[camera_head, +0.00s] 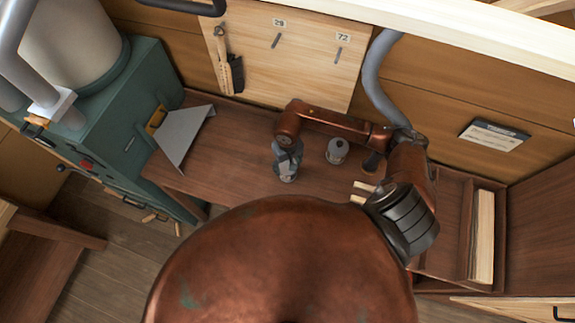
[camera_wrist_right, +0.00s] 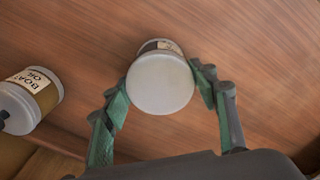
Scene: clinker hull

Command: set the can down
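My right gripper (camera_head: 288,161) reaches down over the dark wooden bench, left of a small capped can. In the right wrist view, the green fingers of this gripper (camera_wrist_right: 160,88) close on both sides of a can (camera_wrist_right: 161,84) with a pale grey lid. A strip of its label shows at the far edge. I cannot tell whether its base touches the bench. A second can (camera_wrist_right: 30,101), labelled boat oil, stands apart at the left of that view; it also shows in the head view (camera_head: 337,151). My left gripper is not in view.
A grey sheet-metal scoop (camera_head: 183,134) and a green machine (camera_head: 118,125) are at the left. A brush (camera_head: 236,73) hangs on the pale board behind. A wooden tray section (camera_head: 455,225) is at the right. The bench left of my right gripper is clear.

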